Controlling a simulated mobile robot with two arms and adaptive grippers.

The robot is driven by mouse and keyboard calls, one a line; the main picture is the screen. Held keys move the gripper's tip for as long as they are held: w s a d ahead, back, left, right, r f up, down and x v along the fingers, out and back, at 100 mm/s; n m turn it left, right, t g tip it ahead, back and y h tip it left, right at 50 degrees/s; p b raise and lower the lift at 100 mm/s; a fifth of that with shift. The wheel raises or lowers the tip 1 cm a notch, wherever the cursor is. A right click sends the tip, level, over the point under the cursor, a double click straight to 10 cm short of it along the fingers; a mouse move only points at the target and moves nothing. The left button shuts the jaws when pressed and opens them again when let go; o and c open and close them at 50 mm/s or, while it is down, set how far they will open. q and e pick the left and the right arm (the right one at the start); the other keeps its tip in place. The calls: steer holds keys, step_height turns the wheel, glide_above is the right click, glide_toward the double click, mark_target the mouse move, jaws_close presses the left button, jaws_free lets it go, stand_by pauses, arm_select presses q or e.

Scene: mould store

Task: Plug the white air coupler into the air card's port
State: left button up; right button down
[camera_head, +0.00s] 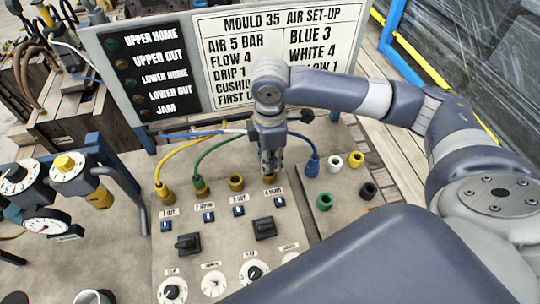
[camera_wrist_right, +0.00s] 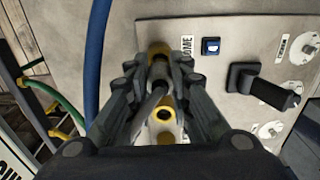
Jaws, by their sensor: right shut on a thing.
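My right gripper (camera_head: 271,165) is shut at the far right port of the front row on the valve panel (camera_head: 215,245), labelled 4 HOME. In the wrist view, my right gripper (camera_wrist_right: 160,68) has its fingers around a greyish body, mostly hidden, with the yellow port ring (camera_wrist_right: 158,48) just past the tips. A pale hose (camera_head: 235,131) runs to the gripper, which fits the white coupler. I cannot tell whether it is seated. The air card (camera_head: 278,55) reads Blue 3, White 4. Port 3 (camera_head: 236,182) is empty, also in the wrist view (camera_wrist_right: 166,114). My left gripper is not in view.
Yellow (camera_head: 165,190) and green (camera_head: 200,186) hoses sit in ports 1 and 2. Regulators (camera_head: 70,175) stand left.

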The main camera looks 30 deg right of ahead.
steer(key=shift+f, duration=0.5)
stand_by(0.6)
steer(key=shift+f+p, duration=0.15)
steer(key=shift+p, duration=0.6)
steer(key=shift+f, duration=0.5)
stand_by(0.6)
steer(key=c, duration=1.4)
jaws_free()
steer(key=shift+o, duration=0.4)
steer(key=o, duration=0.3)
steer(key=shift+o, duration=0.2)
steer(key=shift+r, duration=0.1)
